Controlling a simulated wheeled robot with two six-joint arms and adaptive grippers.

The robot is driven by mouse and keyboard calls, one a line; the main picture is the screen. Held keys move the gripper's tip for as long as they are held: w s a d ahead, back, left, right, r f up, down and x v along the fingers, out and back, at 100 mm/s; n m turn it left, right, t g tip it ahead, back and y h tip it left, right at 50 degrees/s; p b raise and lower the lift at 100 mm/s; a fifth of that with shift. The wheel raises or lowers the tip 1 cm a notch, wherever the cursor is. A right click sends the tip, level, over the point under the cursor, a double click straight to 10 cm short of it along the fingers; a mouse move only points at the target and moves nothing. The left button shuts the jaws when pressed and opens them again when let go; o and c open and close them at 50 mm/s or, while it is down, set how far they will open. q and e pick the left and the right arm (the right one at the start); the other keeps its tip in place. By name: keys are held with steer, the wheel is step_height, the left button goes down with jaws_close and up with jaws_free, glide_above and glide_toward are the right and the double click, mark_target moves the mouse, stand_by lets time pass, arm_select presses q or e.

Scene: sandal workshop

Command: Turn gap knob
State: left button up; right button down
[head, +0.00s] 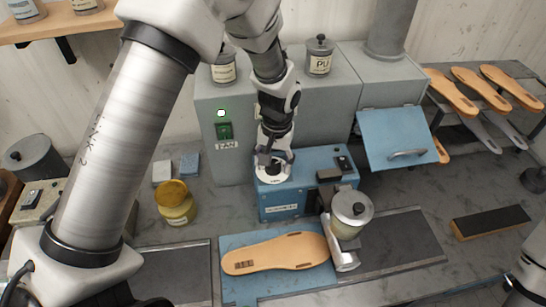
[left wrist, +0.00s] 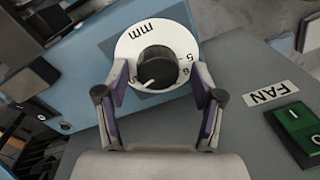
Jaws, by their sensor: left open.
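The gap knob (left wrist: 158,66) is a dark round knob with a white pointer line. It sits on a white dial (left wrist: 128,48) marked "mm" with numbers, on the blue machine (head: 290,207). In the head view the dial (head: 272,178) is on the machine's top left, partly hidden by my gripper. My left gripper (head: 273,158) is over the knob, pointing down. In the left wrist view its fingers (left wrist: 160,82) are open, one on each side of the knob; I cannot tell whether they touch it. My right gripper is not in view.
A grey cabinet with a green fan switch (head: 224,131) stands behind the blue machine. A glue pot (head: 352,207) is at the machine's front right. A tan sole (head: 275,253) lies on the blue board in front. A yellow jar (head: 176,207) stands left.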

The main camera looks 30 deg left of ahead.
arm_select(q)
steer(key=shift+s+d+r, duration=0.15)
steer(key=shift+s, duration=0.05)
steer(key=shift+c, duration=0.9)
steer(key=shift+s+d+r, duration=0.1)
steer(key=shift+s+r, duration=0.05)
steer(key=shift+s, duration=0.1)
steer(key=c, duration=1)
steer(key=shift+o, duration=0.2)
steer(key=shift+n, duration=0.4)
steer(key=n, duration=0.5)
steer(key=shift+w, duration=0.1)
steer(key=n, duration=0.6)
steer(key=shift+d+g, duration=0.1)
steer(key=shift+g, duration=0.2)
steer(key=o, duration=1.1)
steer(key=shift+o, duration=0.2)
steer(key=shift+w+a+f, duration=0.2)
steer(key=shift+w+a, duration=0.05)
steer(key=shift+a, duration=0.05)
